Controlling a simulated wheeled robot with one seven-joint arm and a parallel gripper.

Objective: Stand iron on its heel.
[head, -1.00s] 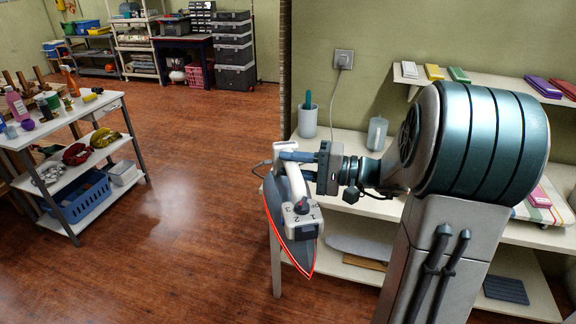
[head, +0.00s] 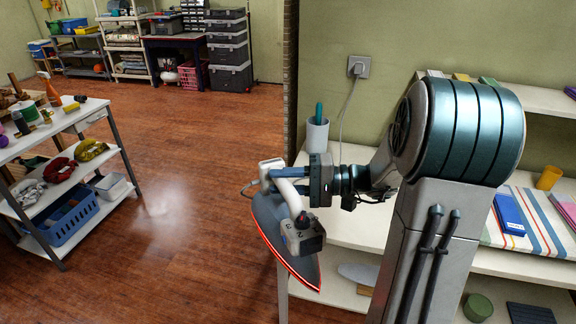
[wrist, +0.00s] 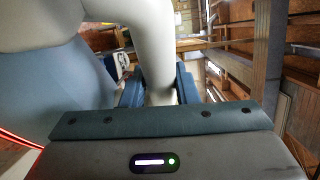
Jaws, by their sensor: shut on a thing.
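The iron (head: 278,230) has a white handle, a dark grey soleplate side and a red edge line. It hangs in the air in front of the white workbench's left end, tilted with its pointed tip toward the lower right. My gripper (head: 278,177) is shut on the iron's white handle near its upper end. In the wrist view the white handle (wrist: 155,60) passes between the blue fingers of my gripper (wrist: 159,86), with the iron's blue-grey body at the left. The iron's heel is not clearly shown.
The white workbench (head: 350,228) at the right holds a white cup (head: 316,134), a striped cloth (head: 545,212) and a blue box (head: 509,214). A wall shelf (head: 540,98) hangs above it. A white cart (head: 70,125) stands at the left. Open floor lies between.

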